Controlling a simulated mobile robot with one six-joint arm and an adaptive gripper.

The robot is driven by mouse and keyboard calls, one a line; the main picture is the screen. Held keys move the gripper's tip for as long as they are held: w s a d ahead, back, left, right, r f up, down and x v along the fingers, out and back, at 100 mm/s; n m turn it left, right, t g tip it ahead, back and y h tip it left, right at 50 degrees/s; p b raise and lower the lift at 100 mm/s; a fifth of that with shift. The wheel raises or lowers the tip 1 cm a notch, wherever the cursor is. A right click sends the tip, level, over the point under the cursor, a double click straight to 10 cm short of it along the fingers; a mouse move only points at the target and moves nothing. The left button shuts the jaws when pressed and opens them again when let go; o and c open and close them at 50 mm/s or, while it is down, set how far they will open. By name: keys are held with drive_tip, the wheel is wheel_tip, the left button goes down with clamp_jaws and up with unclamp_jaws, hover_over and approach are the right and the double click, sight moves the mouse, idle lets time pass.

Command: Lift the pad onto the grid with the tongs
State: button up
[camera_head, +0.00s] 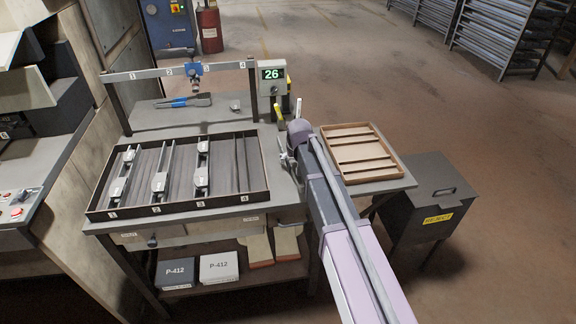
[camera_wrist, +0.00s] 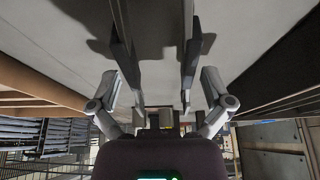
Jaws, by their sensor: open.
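Blue-handled tongs (camera_head: 184,101) lie on the back of the bench, their dark jaws pointing right. A small grey piece (camera_head: 235,105) lies to their right; it may be the pad, but it is too small to tell. A wooden slatted frame (camera_head: 360,150), possibly the grid, lies on the right side shelf with no pad visible on it. My gripper (camera_head: 286,157) is over the bench between the dark tray and the slatted frame, apart from the tongs. In the wrist view its fingers (camera_wrist: 155,45) are spread over a bare grey surface with nothing between them.
A dark tray (camera_head: 178,207) with numbered lanes holds metal assemblies in lanes 1 to 3. A numbered rail (camera_head: 150,74) on posts spans above the tongs. A display reading 26 (camera_head: 272,74) and yellow-topped posts stand near my arm. A reject bin (camera_head: 430,200) stands at right.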

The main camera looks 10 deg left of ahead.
idle(0.5)
drive_tip(key=shift+r, duration=0.1)
clamp_jaws()
drive_tip(key=shift+s, duration=0.1)
